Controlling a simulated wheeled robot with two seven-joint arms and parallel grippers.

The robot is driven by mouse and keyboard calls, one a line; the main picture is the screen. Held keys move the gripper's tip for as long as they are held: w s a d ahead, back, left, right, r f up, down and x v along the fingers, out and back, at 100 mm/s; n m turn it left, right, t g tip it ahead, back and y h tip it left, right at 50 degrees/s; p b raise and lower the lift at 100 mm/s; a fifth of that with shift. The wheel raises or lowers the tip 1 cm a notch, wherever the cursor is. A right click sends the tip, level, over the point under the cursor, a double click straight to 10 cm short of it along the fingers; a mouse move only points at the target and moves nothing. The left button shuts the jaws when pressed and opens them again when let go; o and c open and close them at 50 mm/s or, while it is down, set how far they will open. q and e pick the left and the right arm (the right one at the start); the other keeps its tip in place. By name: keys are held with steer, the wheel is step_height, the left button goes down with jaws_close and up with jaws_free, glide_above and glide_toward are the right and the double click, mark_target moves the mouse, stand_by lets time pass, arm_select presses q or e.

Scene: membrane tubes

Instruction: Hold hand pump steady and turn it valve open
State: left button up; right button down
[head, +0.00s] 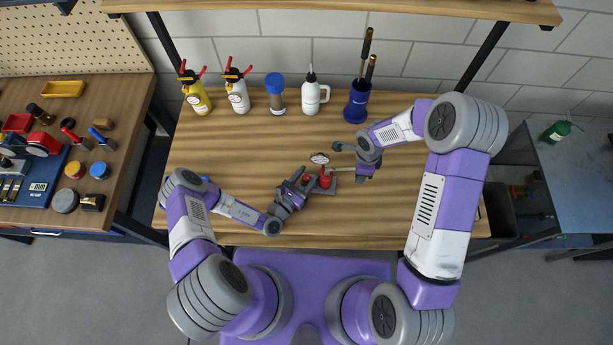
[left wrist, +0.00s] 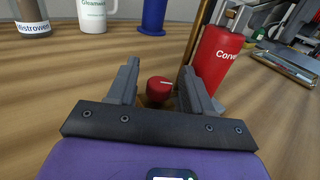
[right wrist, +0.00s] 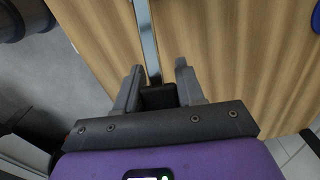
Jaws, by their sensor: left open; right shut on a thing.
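The hand pump has a red body (head: 326,179) on a grey base, with a round gauge (head: 319,158) behind it. In the left wrist view its red cylinder (left wrist: 218,58) stands upright at the right. Its red valve knob (left wrist: 159,88), with a pale line on top, sits between the spread fingers of my left gripper (left wrist: 160,85). That gripper (head: 301,184) is open at the pump's left side. My right gripper (right wrist: 158,92) is shut on the dark grip (right wrist: 158,98) of the pump's metal lever (right wrist: 147,40). In the head view the right gripper (head: 357,173) is right of the pump.
Along the back of the bench (head: 235,150) stand a yellow bottle (head: 196,95), a white bottle (head: 238,95), a blue-lidded jar (head: 275,97), a white jug (head: 311,97) and a blue holder (head: 357,104). The bench between them and the pump is clear.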

arm_select(q)
steer(key=c, duration=0.9)
steer(key=shift+n+y, duration=0.4)
steer(key=n+t+y, duration=0.2)
steer(key=y, duration=0.1)
steer(key=shift+s+d, duration=0.1)
steer(key=shift+n+t+y, duration=0.3)
steer(key=shift+n+y, duration=1.2)
steer(key=shift+y, duration=0.9)
steer(key=o, duration=0.9)
